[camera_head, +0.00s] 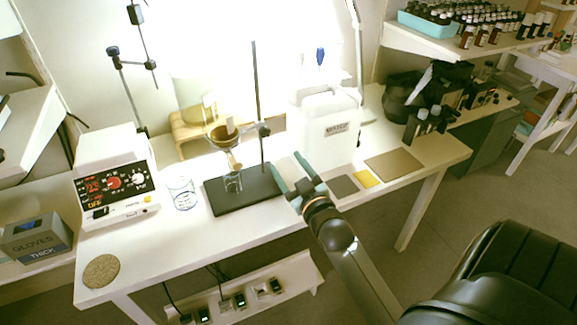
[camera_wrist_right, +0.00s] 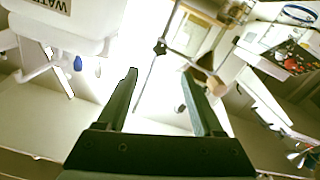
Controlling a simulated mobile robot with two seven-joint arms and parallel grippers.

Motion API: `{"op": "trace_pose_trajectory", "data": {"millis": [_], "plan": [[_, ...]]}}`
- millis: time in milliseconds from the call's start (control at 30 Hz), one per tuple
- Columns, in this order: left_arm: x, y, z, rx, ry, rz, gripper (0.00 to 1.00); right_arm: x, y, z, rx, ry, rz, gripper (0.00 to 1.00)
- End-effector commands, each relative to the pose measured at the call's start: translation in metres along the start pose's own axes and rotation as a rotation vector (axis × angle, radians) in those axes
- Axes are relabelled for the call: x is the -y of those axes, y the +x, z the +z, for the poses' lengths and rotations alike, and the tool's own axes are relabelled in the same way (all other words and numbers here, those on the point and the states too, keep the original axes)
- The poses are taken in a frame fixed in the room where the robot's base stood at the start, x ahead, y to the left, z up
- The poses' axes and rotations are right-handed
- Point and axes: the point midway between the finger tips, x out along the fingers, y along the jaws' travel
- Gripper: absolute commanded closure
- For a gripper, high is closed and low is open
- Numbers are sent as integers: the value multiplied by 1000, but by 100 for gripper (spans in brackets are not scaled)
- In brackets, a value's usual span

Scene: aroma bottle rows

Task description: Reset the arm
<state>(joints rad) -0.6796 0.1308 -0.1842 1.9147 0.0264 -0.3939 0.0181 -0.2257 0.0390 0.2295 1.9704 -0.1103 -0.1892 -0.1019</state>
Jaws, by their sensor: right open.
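My right gripper (camera_head: 296,175) reaches over the front edge of the white table in the head view, just right of the black stand base (camera_head: 240,190). Its two fingers are apart with nothing between them. In the right wrist view the open fingers (camera_wrist_right: 165,95) point toward the bright wall and the stand's rod. I cannot tell whether the gripper touches the stand base. My left gripper is not in view.
A white water canister (camera_head: 328,125) stands close behind my right gripper. A glass beaker (camera_head: 182,193) and a white device with dials (camera_head: 115,180) stand to the left. Flat mats (camera_head: 394,163) lie to the right. A shelf of bottles (camera_head: 470,40) is at the back right.

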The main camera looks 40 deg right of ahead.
Motion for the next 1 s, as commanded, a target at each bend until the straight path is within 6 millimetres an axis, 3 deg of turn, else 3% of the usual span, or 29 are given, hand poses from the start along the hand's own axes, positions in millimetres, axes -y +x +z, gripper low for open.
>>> {"op": "trace_pose_trajectory", "data": {"millis": [367, 467, 533, 667, 800, 900, 1000], "plan": [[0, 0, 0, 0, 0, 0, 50, 1, 0, 1, 3, 1, -3, 32], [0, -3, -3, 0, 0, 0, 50, 13, -7, 10, 38, 8, -37, 32], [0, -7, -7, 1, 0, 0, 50, 33, -21, 26, 95, 20, -93, 32], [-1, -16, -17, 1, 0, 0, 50, 87, -70, 70, 261, 60, -242, 32], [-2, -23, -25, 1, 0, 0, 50, 138, -140, 111, 448, 108, -390, 32], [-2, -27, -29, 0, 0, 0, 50, 162, -186, 130, 554, 135, -468, 32], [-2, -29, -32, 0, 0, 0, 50, 178, -218, 141, 627, 155, -517, 32]]}}
